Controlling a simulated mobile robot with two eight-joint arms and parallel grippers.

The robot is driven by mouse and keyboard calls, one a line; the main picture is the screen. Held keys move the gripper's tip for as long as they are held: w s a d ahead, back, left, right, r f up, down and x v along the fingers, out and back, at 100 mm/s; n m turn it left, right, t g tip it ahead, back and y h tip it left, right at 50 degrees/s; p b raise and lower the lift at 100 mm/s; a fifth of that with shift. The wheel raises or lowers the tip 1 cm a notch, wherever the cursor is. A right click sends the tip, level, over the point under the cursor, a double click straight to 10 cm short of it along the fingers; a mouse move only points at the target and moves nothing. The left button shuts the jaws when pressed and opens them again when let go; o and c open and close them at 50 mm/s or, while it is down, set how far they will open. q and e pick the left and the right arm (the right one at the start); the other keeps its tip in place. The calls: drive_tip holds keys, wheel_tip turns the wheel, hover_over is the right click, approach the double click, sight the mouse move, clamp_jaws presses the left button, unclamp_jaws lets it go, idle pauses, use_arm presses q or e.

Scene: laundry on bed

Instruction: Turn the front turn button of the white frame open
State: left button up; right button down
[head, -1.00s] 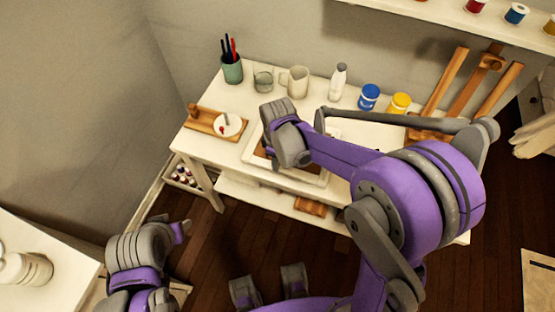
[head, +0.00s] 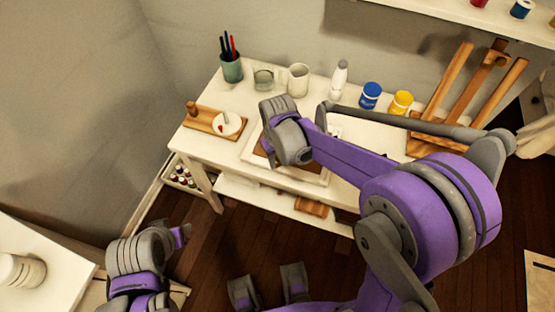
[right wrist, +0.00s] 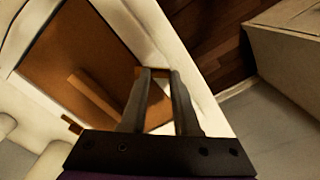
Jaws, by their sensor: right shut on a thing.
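The white frame (head: 250,152) lies on the white table with its brown backing (right wrist: 65,55) facing up. In the right wrist view its pale rim (right wrist: 148,28) runs along the right side. My right gripper (head: 272,160) is down at the frame. In the right wrist view its fingers (right wrist: 157,78) are shut on a small brown piece at the rim, which looks like the front turn button (right wrist: 154,71); the fingers hide most of it. Another small brown turn button (right wrist: 72,127) sits at the lower rim. My left gripper (head: 180,236) is away from the table; its jaws are unclear.
A wooden bar (right wrist: 95,95) lies over the backing. Near the frame stand a wooden board with a white dish (head: 228,123), a green pen cup (head: 231,68), mugs (head: 299,80), a white bottle (head: 340,78), blue (head: 370,96) and yellow jars (head: 401,102), and a wooden easel (head: 465,100).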

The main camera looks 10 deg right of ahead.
sight(278, 163)
drive_tip(key=m, duration=0.4)
drive_tip(key=shift+m+b, duration=0.3)
drive_tip(key=shift+b, duration=0.05)
drive_tip(key=shift+m, duration=2.6)
drive_tip(key=c, duration=0.6)
unclamp_jaws()
drive_tip(key=shift+c, duration=0.2)
wheel_tip(278, 163, up, 11)
drive_tip(key=shift+p, duration=0.4)
